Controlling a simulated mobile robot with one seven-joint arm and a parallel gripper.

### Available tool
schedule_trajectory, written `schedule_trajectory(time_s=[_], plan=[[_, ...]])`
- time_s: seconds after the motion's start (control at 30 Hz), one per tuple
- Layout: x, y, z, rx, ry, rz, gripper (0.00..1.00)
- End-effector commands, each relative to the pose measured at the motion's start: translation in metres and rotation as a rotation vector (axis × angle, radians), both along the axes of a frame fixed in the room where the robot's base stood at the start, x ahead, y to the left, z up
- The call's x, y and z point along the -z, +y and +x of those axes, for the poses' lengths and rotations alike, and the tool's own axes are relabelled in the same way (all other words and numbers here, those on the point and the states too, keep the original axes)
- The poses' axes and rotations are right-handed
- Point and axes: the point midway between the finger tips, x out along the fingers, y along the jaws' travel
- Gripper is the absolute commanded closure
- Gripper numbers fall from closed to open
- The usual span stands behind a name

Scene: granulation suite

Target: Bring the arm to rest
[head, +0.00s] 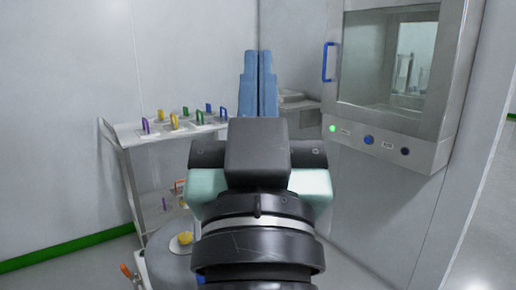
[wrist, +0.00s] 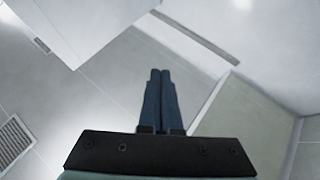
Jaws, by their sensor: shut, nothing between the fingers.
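My gripper (head: 259,54) is in the middle of the head view, with its two blue fingers pointing up and away from me. The fingers lie side by side with no gap between them. In the wrist view the blue fingers of my gripper (wrist: 160,72) also lie together, with nothing held. The gripper is in free air and touches nothing that I can see. My arm's black wrist hides part of the floor and wall behind it.
At left a steel cart (head: 128,138) carries several coloured-handled items on top and more below. At right a wall cabinet (head: 448,90) has a window, a blue handle (head: 329,62) and a green light. A grey shelf (head: 305,105) stands behind the fingers.

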Motion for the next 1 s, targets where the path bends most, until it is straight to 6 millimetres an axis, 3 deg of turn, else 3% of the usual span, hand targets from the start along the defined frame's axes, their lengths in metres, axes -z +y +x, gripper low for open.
schedule_trajectory(time_s=[0.03, 0.1, 0.8, 1.0], plan=[[-0.031, 0.000, -0.027, 0.000, -0.121, 0.001, 1.00], [-0.072, 0.000, -0.053, 0.000, -0.232, 0.001, 1.00], [-0.290, 0.001, -0.045, -0.005, -0.203, 0.001, 1.00], [-0.343, 0.001, -0.045, -0.005, -0.202, 0.001, 1.00]])
